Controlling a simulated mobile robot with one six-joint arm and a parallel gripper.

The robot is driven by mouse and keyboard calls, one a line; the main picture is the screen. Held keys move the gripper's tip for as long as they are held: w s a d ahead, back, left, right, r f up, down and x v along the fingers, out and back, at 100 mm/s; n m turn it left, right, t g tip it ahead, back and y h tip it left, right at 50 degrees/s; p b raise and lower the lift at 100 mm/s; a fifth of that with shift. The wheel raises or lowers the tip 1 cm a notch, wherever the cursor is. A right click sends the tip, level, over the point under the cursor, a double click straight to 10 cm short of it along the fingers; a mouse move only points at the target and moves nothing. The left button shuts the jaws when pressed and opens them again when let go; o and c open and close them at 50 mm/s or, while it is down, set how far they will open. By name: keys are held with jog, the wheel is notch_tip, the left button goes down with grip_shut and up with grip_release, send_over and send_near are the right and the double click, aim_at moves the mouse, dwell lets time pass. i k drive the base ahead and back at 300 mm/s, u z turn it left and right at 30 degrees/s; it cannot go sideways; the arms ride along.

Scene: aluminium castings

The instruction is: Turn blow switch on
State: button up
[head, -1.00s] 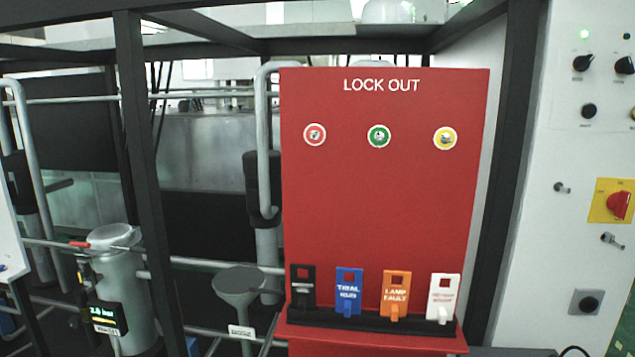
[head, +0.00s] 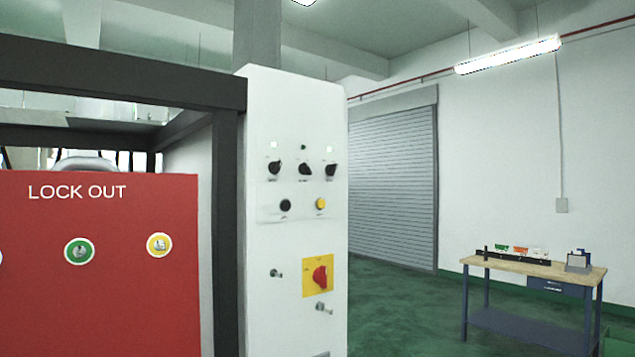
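A white control cabinet (head: 258,120) stands upright in the middle of the head view. Its upper panel has a row of black rotary knobs: a left one (head: 274,168), a middle one (head: 305,169) and a right one (head: 330,170). Below them are a black button (head: 285,205) and a yellow button (head: 320,203). A red rotary switch on a yellow plate (head: 307,289) sits lower down. The labels are too small to read, so I cannot tell which control is the blow switch. My gripper is not in view.
A red lock out board (head: 110,300) and a dark frame post (head: 227,230) stand left of the cabinet. Two keys or locks (head: 276,273) stick out near the red switch. A workbench (head: 535,270) stands at right. Green floor (head: 400,320) between is clear.

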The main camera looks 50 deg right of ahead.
aim_at(304, 169)
jog(key=z, duration=4.4)
jog(key=i, duration=0.1)
jog(key=u, duration=3)
jog(key=k, duration=0.55)
jog(key=u, duration=0.2)
jog(key=i, duration=0.55)
jog(key=z, duration=0.05)
